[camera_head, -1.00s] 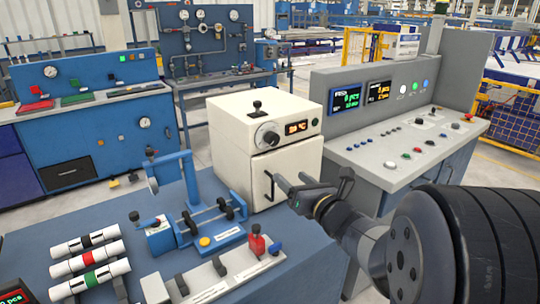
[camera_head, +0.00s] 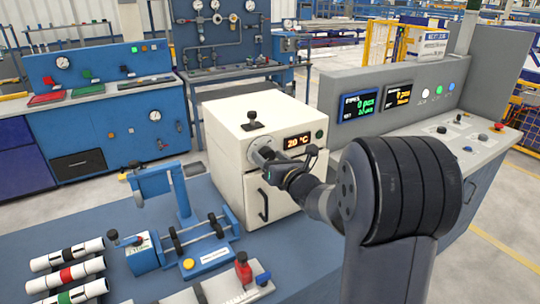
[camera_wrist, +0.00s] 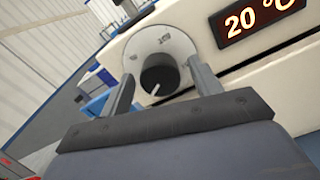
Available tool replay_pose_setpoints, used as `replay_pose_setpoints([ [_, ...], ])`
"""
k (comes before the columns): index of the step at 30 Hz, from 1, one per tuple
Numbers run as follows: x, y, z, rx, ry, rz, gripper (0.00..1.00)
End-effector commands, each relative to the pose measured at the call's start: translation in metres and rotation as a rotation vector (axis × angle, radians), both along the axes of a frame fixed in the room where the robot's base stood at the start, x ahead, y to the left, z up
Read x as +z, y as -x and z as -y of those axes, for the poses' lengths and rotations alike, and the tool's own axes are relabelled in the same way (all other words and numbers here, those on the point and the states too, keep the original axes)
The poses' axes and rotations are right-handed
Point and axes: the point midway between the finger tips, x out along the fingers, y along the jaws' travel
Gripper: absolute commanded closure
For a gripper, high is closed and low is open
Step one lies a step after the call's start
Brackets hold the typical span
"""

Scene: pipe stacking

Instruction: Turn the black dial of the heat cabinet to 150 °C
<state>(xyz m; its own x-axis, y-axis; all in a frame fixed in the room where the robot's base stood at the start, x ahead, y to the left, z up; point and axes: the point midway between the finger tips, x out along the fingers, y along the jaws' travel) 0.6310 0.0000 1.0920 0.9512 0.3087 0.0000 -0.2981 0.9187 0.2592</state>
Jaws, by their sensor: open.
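The heat cabinet (camera_head: 228,170) is a cream box on the blue bench, with a door and dark handle (camera_head: 263,205) below its control panel. Its red display (camera_head: 296,142) reads 20 °C, clearly legible in the wrist view (camera_wrist: 252,17). The black dial (camera_wrist: 160,76) sits on a round grey scale plate (camera_wrist: 180,46); its white pointer mark faces lower left in the wrist view. My gripper (camera_wrist: 161,72) is open, its fingers on either side of the dial; contact cannot be told. In the head view, my gripper (camera_head: 272,164) largely hides the dial.
A blue clamp fixture (camera_head: 180,225) is left of the cabinet, and banded white pipes (camera_head: 68,275) lie at the lower left. A grey control console (camera_head: 400,110) stands to the right.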

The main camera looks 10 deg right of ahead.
Motion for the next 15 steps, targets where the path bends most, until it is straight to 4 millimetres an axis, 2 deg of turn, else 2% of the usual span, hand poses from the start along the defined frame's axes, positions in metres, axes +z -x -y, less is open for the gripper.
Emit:
replay_pose_setpoints([
  [9, -0.0003, -0.0029, -0.0009, 0.0, 0.0, 0.0, 0.4],
  [15, -0.0003, -0.0027, -0.0008, 0.0, 0.0, 0.0, 0.55],
])
